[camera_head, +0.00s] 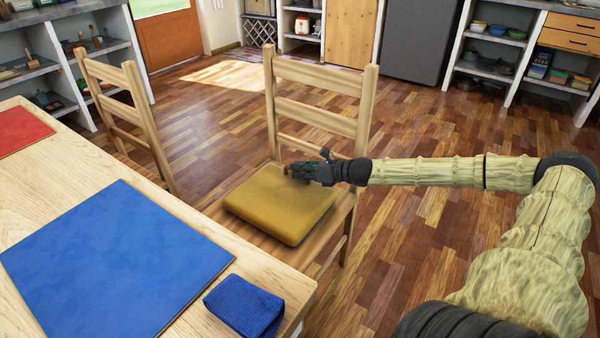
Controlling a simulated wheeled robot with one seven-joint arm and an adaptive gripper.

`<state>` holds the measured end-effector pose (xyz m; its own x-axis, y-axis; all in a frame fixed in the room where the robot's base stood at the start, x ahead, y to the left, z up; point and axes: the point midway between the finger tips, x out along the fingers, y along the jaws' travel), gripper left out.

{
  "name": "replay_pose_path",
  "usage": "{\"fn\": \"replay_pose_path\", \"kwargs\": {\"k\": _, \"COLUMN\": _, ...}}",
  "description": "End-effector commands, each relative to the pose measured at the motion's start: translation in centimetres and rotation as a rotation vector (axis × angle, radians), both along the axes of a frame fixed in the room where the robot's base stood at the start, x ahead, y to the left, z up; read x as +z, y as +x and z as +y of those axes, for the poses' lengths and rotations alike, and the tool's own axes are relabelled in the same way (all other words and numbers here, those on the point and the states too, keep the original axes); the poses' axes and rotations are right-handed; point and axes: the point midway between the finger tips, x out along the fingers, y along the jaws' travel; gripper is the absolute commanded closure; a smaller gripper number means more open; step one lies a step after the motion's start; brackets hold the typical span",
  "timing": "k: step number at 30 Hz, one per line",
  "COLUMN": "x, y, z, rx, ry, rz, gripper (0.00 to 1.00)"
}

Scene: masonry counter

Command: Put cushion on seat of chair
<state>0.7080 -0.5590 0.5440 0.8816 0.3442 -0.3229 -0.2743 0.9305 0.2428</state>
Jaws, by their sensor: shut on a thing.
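The mustard-yellow cushion (275,208) lies flat over the seat of the nearer wooden chair (318,109), which stands at the far side of the table. It looks level, and I cannot tell whether it rests fully on the seat (336,222). My gripper (296,172) reaches in from the right at the cushion's back edge. It is shut on that edge. The fingertips are small and dark here, and the underside of the cushion is hidden.
A wooden table (75,198) fills the lower left, with a blue mat (112,258), a folded blue cloth (244,305) and a red mat (20,128). A second chair (118,110) stands left. Shelves line the back. Open wooden floor (430,135) lies behind and right.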

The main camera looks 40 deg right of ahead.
Motion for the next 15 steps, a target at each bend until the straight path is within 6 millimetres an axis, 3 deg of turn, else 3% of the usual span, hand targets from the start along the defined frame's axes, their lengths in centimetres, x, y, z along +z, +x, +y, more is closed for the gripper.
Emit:
{"fn": "replay_pose_path", "kwargs": {"k": 2, "x": 0.06, "y": 0.01, "z": 0.05, "rx": 0.000, "ry": 0.000, "rz": -0.001, "gripper": 1.00}}
{"fn": "replay_pose_path", "kwargs": {"k": 3, "x": -0.01, "y": 0.00, "z": 0.06, "rx": 0.000, "ry": -0.001, "rz": 0.000, "gripper": 0.87}}
{"fn": "replay_pose_path", "kwargs": {"k": 6, "x": 0.08, "y": 0.00, "z": 0.09, "rx": 0.000, "ry": -0.001, "rz": 0.000, "gripper": 0.68}}
{"fn": "replay_pose_path", "kwargs": {"k": 15, "x": 0.09, "y": 0.00, "z": 0.07, "rx": 0.000, "ry": -0.001, "rz": 0.000, "gripper": 0.67}}
